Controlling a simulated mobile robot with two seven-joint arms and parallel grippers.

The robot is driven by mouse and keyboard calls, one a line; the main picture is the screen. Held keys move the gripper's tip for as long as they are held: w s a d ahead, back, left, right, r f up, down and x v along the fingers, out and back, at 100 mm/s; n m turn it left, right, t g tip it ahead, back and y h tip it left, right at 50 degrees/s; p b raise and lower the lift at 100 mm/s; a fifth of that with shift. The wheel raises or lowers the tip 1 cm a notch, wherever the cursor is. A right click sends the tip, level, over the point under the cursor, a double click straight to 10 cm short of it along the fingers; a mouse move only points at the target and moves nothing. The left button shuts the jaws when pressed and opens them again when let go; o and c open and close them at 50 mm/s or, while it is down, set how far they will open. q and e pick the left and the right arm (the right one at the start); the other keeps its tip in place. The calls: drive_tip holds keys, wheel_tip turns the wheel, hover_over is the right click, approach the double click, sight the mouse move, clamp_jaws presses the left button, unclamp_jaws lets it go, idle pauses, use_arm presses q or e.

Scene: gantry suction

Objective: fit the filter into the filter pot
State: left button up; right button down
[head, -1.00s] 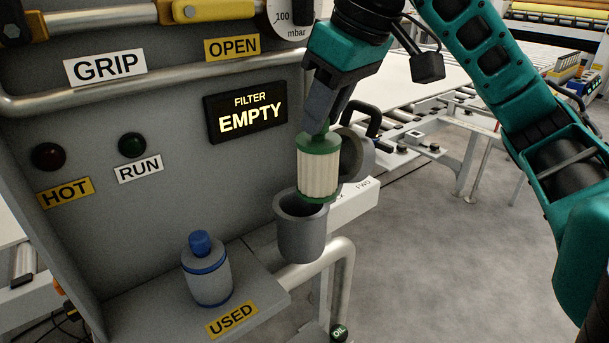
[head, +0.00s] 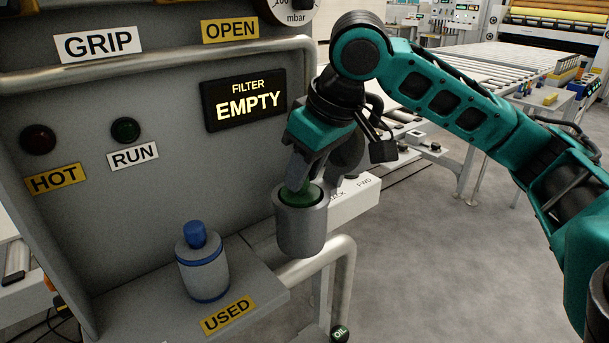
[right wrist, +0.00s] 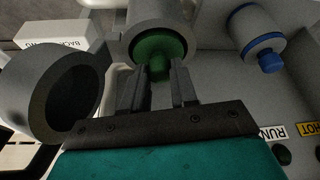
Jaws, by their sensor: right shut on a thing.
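The filter (head: 297,196) has a green cap and sits down inside the grey filter pot (head: 301,232). Only its cap shows at the pot's mouth, and its pale pleated body is hidden by the wall. My right gripper (head: 298,182) is above the pot, shut on the filter's top. In the right wrist view the green cap and knob (right wrist: 158,66) show between the fingers, inside the pot's rim (right wrist: 133,38). The pot's round lid (right wrist: 66,92) stands open beside it; in the head view it is mostly behind my gripper. My left gripper is not in view.
A grey canister with a blue top (head: 203,265) stands on the shelf marked USED, left of the pot. A bent pipe (head: 345,262) runs below the pot. The lit display (head: 246,101) reads FILTER EMPTY. The floor at right is clear.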

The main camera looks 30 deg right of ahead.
drive_tip(key=shift+f, duration=0.35)
drive_tip(key=c, duration=1.2)
unclamp_jaws()
drive_tip(key=o, duration=0.3)
